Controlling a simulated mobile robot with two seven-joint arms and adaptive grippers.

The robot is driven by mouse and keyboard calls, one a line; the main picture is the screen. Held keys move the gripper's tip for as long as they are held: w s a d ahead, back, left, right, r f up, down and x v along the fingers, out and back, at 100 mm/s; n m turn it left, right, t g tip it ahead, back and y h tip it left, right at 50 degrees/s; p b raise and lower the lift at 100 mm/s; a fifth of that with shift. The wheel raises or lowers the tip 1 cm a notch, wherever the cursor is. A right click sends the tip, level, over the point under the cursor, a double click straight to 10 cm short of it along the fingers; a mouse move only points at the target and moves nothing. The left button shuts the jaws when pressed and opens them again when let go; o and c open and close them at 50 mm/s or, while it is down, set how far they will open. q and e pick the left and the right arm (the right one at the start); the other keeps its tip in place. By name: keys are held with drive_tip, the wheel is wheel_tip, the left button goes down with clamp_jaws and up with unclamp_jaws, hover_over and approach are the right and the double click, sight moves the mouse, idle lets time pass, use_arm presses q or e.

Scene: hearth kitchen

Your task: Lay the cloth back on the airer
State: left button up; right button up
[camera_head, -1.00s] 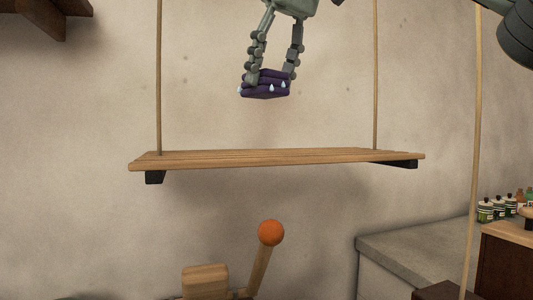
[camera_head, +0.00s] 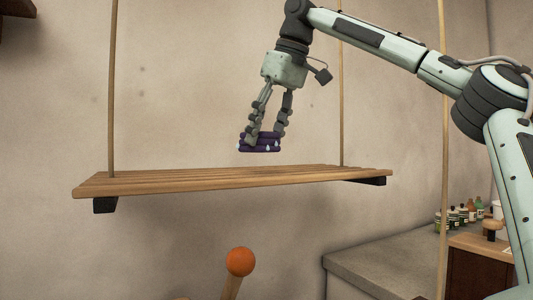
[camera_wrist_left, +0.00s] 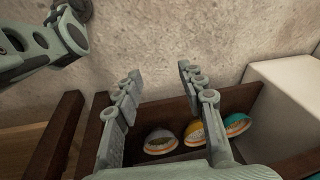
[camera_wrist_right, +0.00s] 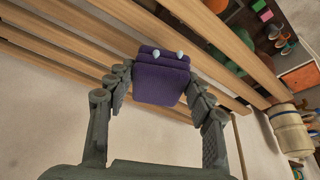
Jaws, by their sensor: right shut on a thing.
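The cloth (camera_head: 259,148) is a folded purple bundle with pale drop marks. My right gripper (camera_head: 265,136) is shut on it and holds it above the airer (camera_head: 150,183), a hanging rack of wooden slats on ropes. A small gap shows between cloth and slats in the head view. In the right wrist view the cloth (camera_wrist_right: 162,82) sits between the fingertips, with the slats (camera_wrist_right: 75,50) behind it. My left gripper (camera_wrist_left: 157,85) is open and empty in the left wrist view, in front of a wooden box holding bowls; it is not in the head view.
Bowls, one orange-yellow (camera_wrist_left: 194,132), lie in the dark wooden box. An orange ball-topped handle (camera_head: 240,262) stands below the airer. Bottles (camera_head: 464,214) stand at the right. Ropes (camera_head: 112,90) rise from the airer. The slats' top looks bare in the head view.

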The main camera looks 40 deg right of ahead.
drive_tip(key=shift+d+f, duration=0.1)
drive_tip(key=shift+f, duration=1.9)
drive_tip(key=shift+f, duration=0.2)
drive_tip(key=o, duration=1.1)
drive_tip(key=shift+o, duration=0.2)
drive_tip(key=shift+r, duration=0.1)
